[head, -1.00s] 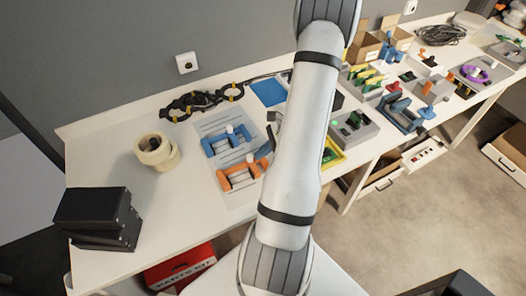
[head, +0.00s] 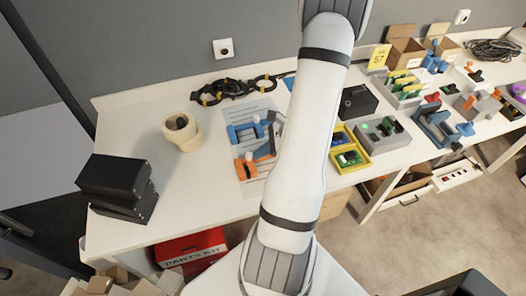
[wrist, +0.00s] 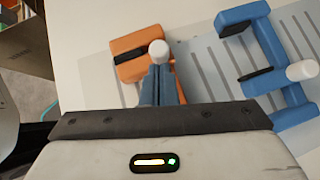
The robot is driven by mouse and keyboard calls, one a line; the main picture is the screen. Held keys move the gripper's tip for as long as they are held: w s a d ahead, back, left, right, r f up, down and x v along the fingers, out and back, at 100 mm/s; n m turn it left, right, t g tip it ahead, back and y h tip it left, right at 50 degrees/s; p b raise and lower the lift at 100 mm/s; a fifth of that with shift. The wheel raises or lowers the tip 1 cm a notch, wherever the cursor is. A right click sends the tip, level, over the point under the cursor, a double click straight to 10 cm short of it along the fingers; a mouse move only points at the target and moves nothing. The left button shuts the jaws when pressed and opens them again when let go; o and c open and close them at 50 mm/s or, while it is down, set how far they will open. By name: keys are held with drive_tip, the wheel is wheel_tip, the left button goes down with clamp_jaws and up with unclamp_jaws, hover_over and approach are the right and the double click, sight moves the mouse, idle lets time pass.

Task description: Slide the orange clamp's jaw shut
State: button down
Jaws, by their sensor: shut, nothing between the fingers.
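The orange clamp (head: 245,168) lies on a grey slotted board (head: 256,188) on the bench, nearer the front than the blue clamp (head: 238,134). In the wrist view the orange clamp (wrist: 128,66) is at the upper middle, with a dark pad on its left block and a white knob (wrist: 159,50). My gripper (wrist: 159,72) is shut and empty, its fingertips right at the knob; I cannot tell whether they touch. My fingers hide part of the clamp, so its jaw gap is unclear. The blue clamp (wrist: 262,60) stands open to the right.
A black cable chain (head: 232,88) lies behind the board. Yellow (head: 350,160) and grey trays (head: 385,138) are to the right of my arm. The bench between tape and board is clear.

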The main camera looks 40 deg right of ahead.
drive_tip(key=shift+d, duration=0.1)
drive_tip(key=shift+s, duration=0.1)
drive_tip(key=shift+s+d, duration=0.15)
drive_tip(key=shift+d, duration=0.15)
drive_tip(key=s+d, duration=0.1)
drive_tip(key=s+d+r, duration=0.1)
drive_tip(key=d, duration=0.1)
drive_tip(key=shift+s+d, duration=0.3)
drive_tip(key=v, duration=0.8)
drive_tip(key=shift+r, duration=0.2)
drive_tip(key=shift+s, duration=0.1)
